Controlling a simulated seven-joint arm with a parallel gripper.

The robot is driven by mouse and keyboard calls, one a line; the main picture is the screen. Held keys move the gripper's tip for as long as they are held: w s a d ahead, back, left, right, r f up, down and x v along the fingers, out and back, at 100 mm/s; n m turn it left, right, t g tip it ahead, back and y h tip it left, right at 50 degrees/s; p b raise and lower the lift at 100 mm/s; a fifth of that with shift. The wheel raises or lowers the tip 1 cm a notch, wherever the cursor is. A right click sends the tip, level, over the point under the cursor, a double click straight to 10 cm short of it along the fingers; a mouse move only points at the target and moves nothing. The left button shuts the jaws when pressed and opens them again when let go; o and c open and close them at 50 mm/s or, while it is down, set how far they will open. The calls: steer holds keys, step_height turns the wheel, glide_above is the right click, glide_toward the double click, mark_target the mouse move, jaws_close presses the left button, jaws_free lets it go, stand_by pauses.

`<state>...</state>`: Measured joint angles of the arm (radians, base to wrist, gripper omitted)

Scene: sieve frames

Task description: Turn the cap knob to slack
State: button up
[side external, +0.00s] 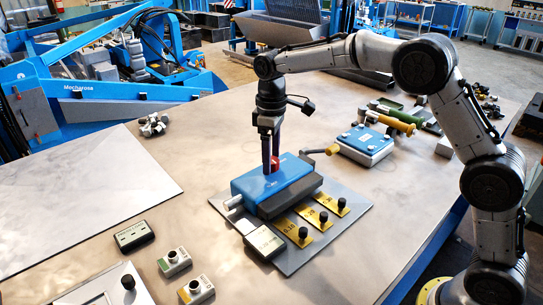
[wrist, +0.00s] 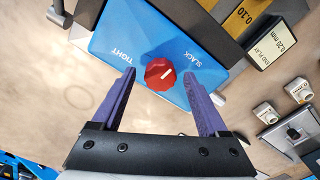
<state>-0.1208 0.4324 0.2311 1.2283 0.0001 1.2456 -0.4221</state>
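The red cap knob (wrist: 160,73) sits on top of a blue housing (wrist: 205,45), between the printed words TIGHT on the left and SLACK on the right. A short white mark on the knob slants toward the SLACK side. My gripper (wrist: 160,76) is open, with one purple finger on each side of the knob and a visible gap to each. In the side view, my gripper (side external: 270,167) points down at the top of the blue housing (side external: 275,183), and the knob (side external: 275,161) is partly hidden by the fingers.
The housing stands on a grey plate (side external: 350,224) with several yellow tags (side external: 319,217) bearing black knobs. A gauge reading END PLAY 0.20 mm (wrist: 268,45) lies beside it. A crank handle (side external: 327,150) and a blue box (side external: 365,145) stand behind.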

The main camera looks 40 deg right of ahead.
mark_target(272, 160)
step_height(272, 160, up, 14)
stand_by(0.8)
steer(key=shift+f, duration=0.15)
